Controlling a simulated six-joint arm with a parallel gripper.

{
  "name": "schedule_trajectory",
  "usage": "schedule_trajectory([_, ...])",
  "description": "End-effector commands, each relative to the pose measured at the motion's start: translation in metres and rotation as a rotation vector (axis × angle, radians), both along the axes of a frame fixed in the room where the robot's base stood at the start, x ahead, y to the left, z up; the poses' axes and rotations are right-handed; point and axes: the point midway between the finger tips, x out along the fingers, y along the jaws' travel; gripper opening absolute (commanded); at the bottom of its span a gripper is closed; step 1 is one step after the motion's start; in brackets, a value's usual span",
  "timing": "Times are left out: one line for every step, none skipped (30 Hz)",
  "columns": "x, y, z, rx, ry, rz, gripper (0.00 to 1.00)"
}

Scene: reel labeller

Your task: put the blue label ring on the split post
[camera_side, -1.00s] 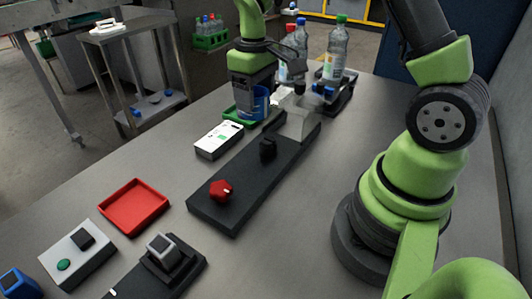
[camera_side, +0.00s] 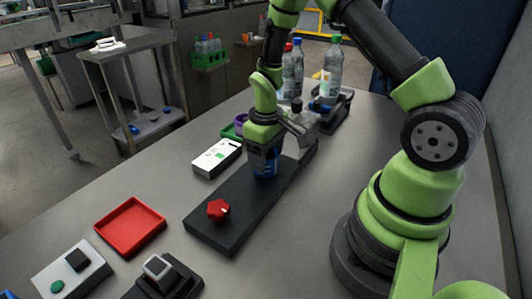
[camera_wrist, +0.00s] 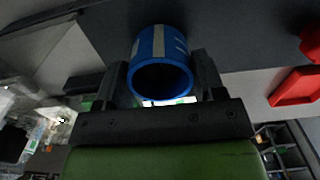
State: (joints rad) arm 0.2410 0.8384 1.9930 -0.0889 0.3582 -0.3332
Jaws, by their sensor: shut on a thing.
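The blue label ring (camera_side: 264,170) is held in my gripper (camera_side: 265,158) over the middle of the dark base plate (camera_side: 250,202). In the wrist view the ring (camera_wrist: 152,46) sits between the two fingers of my gripper (camera_wrist: 162,80), its open end facing the camera and a pale stripe on its wall. My gripper is shut on it. The split post is hidden behind the ring and gripper, and I cannot tell whether the ring is around it. The ring appears close to the plate.
A red knob (camera_side: 218,210) stands on the near end of the plate. A white device (camera_side: 217,158) lies left of it, with a purple ring (camera_side: 240,122) on a green tray behind. A red tray (camera_side: 130,228) is front left; bottles (camera_side: 333,72) stand at the back.

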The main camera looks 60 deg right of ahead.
Motion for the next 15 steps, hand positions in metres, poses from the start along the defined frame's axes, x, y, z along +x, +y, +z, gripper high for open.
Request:
schedule_trajectory([0.0002, 0.0000, 0.0003, 0.000, -0.001, 0.000, 0.41])
schedule_trajectory([0.0003, 0.0000, 0.0004, 0.000, -0.001, 0.000, 0.41])
schedule_trajectory([0.0003, 0.0000, 0.0005, 0.000, -0.001, 0.000, 0.41])
schedule_trajectory([0.0003, 0.0000, 0.0005, 0.000, -0.001, 0.000, 0.41])
schedule_trajectory([0.0002, 0.0000, 0.0003, 0.000, -0.001, 0.000, 0.41])
schedule_trajectory([0.0002, 0.0000, -0.0004, 0.000, 0.000, 0.000, 0.41])
schedule_trajectory([0.0001, 0.0000, -0.0013, 0.000, 0.000, 0.000, 0.41])
schedule_trajectory([0.0001, 0.0000, -0.0024, 0.000, 0.001, 0.000, 0.41])
schedule_trajectory([0.0002, 0.0000, -0.0026, 0.000, 0.000, 0.000, 0.68])
schedule_trajectory([0.0003, 0.0000, -0.0024, 0.000, 0.000, 0.000, 0.75])
schedule_trajectory([0.0003, -0.0001, -0.0023, 0.000, -0.001, 0.000, 0.81])
schedule_trajectory([0.0003, 0.0000, -0.0023, 0.000, 0.000, 0.000, 0.89])
schedule_trajectory([0.0002, 0.0000, -0.0022, 0.000, 0.000, 0.000, 0.89])
schedule_trajectory([0.0002, 0.0000, -0.0022, 0.000, 0.000, 0.000, 0.89])
schedule_trajectory([0.0002, 0.0000, -0.0022, 0.000, 0.000, 0.000, 0.89])
